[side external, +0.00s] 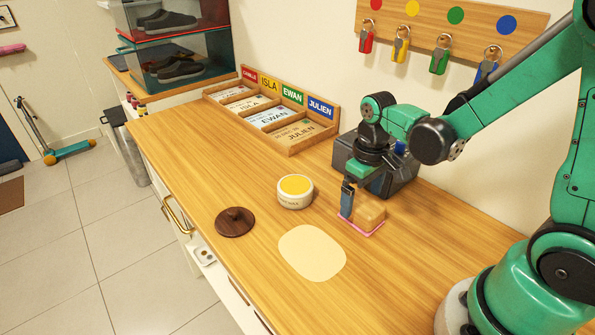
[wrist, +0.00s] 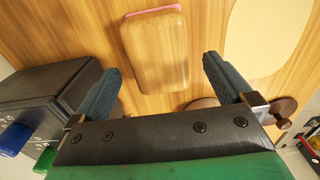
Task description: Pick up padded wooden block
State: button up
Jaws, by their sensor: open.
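The padded wooden block (side external: 369,212) is a light wooden block with a pink pad under it, lying on the wooden counter. In the wrist view the block (wrist: 155,52) lies just beyond my gripper, roughly centred between the two fingers, with a pink edge at its far end. My gripper (wrist: 160,80) is open and empty, with one dark padded finger toward each side of the block. In the side view my gripper (side external: 347,200) is low beside the block, and one finger hides part of it. I cannot tell whether the finger touches it.
A dark box (side external: 402,178) stands close behind the block. A round tin with yellow contents (side external: 295,191), a dark wooden lid (side external: 235,221) and a pale flat patch (side external: 312,253) are nearby. A name-card rack (side external: 290,147) stands against the wall.

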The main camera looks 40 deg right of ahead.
aim_at(361, 200)
jog(key=shift+f, duration=0.95)
jog(key=c, duration=1.3)
jog(key=shift+r, duration=0.1)
notch_tip(361, 200, up, 20)
jog(key=shift+f, duration=0.1)
